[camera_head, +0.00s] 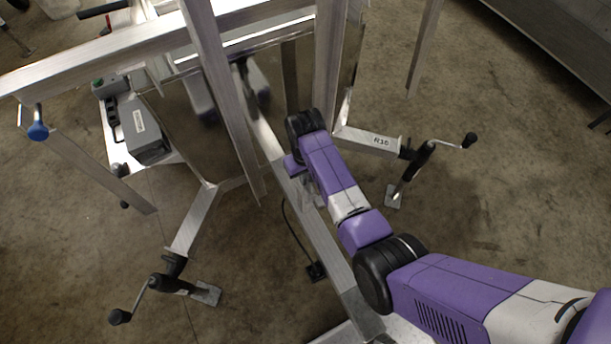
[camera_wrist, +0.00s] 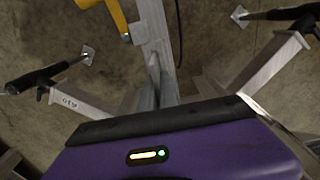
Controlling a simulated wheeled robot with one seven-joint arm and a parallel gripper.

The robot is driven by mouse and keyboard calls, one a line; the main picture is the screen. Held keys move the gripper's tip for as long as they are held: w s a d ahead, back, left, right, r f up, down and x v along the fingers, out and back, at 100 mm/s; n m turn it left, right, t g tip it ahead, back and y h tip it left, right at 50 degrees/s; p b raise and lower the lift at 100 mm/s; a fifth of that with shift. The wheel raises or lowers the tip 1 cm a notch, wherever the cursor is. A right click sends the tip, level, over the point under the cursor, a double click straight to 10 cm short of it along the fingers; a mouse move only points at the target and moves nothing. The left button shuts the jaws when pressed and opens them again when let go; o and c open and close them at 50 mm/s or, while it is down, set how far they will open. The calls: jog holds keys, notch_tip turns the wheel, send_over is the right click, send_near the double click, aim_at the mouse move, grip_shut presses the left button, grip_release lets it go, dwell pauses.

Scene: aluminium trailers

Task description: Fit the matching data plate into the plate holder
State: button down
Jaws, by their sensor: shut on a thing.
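My gripper (camera_wrist: 185,135) shows in the wrist view only as its purple hand with a black edge and a small lit indicator. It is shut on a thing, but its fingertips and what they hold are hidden. In the head view my arm reaches over the trailer's drawbar, and its far end is partly hidden behind my own links. I cannot make out a data plate or the plate holder in either view. A label reading R16 (camera_head: 381,141) is on the right-hand outrigger; it also shows in the wrist view (camera_wrist: 69,102).
The aluminium drawbar (camera_head: 325,235) runs under my arm. Upright posts (camera_head: 221,85) stand close on the left. Crank jacks stand at the left (camera_head: 165,285) and right (camera_head: 425,160). A grey box (camera_head: 148,130) sits at the left. Bare floor is open at right.

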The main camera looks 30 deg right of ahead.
jog(key=shift+f, duration=0.25)
jog(key=c, duration=1.5)
grip_release()
jog(key=shift+r, duration=3.95)
